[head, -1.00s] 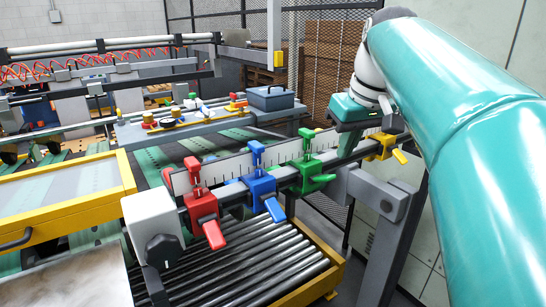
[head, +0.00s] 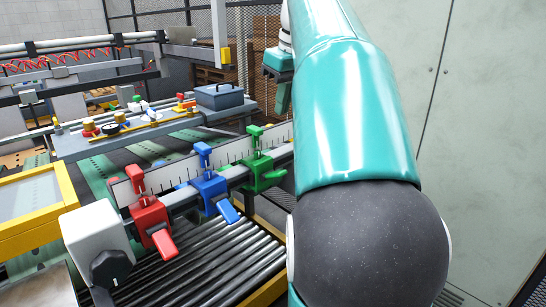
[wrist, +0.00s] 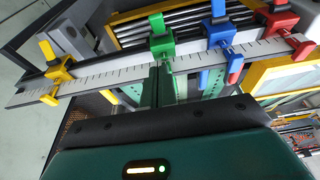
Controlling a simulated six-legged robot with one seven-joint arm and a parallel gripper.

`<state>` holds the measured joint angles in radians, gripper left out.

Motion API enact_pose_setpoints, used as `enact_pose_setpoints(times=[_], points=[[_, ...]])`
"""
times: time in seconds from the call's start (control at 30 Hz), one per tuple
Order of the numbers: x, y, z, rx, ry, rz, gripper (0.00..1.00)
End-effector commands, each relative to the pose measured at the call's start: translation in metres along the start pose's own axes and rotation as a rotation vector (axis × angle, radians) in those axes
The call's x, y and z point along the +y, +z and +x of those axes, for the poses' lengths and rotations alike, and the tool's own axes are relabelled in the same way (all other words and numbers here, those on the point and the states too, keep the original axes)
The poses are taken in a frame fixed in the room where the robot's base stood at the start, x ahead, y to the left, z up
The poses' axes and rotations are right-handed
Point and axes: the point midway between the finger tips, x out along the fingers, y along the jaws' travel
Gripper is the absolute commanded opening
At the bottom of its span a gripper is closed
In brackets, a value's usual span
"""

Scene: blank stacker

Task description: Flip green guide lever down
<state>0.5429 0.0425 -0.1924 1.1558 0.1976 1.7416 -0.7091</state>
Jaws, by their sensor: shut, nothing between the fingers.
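The green guide clamp (head: 258,162) sits on the rail, right of the blue one. Its green lever (head: 270,179) sticks out to the front right, more level than the red and blue levers. In the wrist view the green lever (wrist: 157,22) points toward the top of the picture. My gripper (head: 284,98) is shut and empty, up behind the rail in the head view and partly hidden by my arm. In the wrist view my gripper's fingers (wrist: 160,88) point toward the green clamp's ruler side; whether they touch cannot be told.
A blue clamp (head: 208,185) and a red clamp (head: 150,215) share the rail. A yellow clamp (wrist: 58,70) shows at its other end in the wrist view. Metal rollers (head: 205,265) lie below. A blue-grey toolbox (head: 219,96) stands behind.

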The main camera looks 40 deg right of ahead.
Motion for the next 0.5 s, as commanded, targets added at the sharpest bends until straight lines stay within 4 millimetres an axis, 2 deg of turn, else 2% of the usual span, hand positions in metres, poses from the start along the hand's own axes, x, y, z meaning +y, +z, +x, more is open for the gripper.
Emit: enact_pose_setpoints(times=[0.3,0.5], points=[[0.001,0.001,0.002,-0.001,0.0,0.004,0.0],[0.001,0.001,0.024,-0.002,-0.001,0.003,0.0]])
